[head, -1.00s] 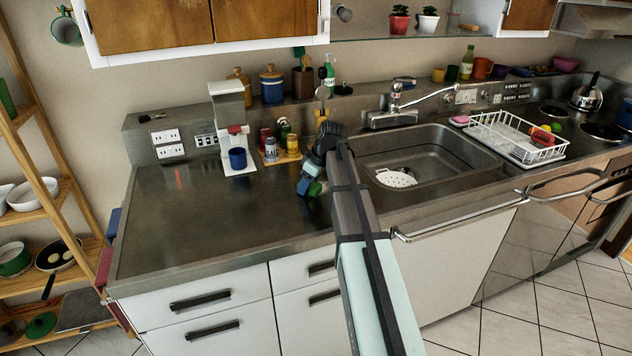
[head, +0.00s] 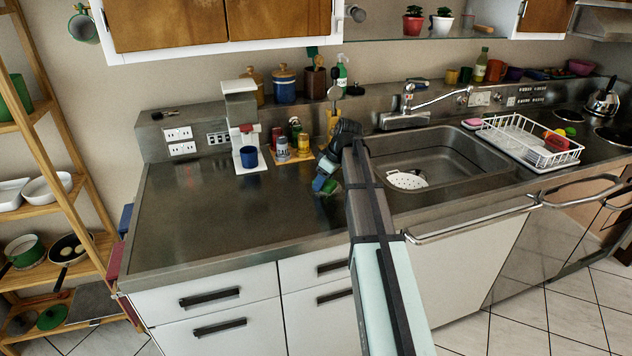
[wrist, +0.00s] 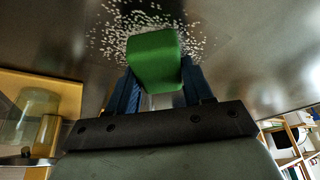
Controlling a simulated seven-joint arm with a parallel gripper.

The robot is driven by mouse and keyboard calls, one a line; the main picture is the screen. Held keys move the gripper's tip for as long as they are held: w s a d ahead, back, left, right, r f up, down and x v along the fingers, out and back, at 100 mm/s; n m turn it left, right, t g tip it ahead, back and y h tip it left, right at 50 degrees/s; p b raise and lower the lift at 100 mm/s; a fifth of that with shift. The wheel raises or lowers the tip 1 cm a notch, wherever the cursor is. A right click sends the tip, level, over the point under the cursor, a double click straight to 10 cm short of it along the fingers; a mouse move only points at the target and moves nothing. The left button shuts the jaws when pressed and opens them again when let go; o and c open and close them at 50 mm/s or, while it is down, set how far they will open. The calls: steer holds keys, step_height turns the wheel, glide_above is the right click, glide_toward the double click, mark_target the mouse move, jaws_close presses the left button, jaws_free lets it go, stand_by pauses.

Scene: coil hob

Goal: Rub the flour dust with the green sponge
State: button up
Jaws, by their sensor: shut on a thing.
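The green sponge (wrist: 153,60) is held between the two blue fingers of my gripper (wrist: 158,88) in the wrist view. In the head view the sponge (head: 329,186) shows as a small green patch at the end of my gripper (head: 325,180), low over the metal counter left of the sink. The flour dust (wrist: 112,38) is a scatter of white specks on the counter, around and beyond the sponge. The sponge covers part of it. I cannot tell whether the sponge touches the counter. The dust cannot be made out in the head view.
A wooden board (head: 300,160) with several jars stands close behind my gripper. A white coffee machine (head: 243,125) with a blue cup (head: 249,156) is to its left. The sink (head: 430,165) lies to the right. The left part of the counter (head: 205,220) is clear.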

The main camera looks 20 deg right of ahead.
mark_target(306, 189)
steer(key=shift+d, duration=3.15)
steer(key=shift+a+r, duration=0.1)
steer(key=shift+a, duration=3.9)
steer(key=shift+a+f, duration=0.2)
steer(key=shift+a, duration=0.15)
steer(key=shift+a+r, duration=0.1)
steer(key=shift+a, duration=1.05)
steer(key=shift+a+r, duration=0.15)
steer(key=shift+r, duration=3.9)
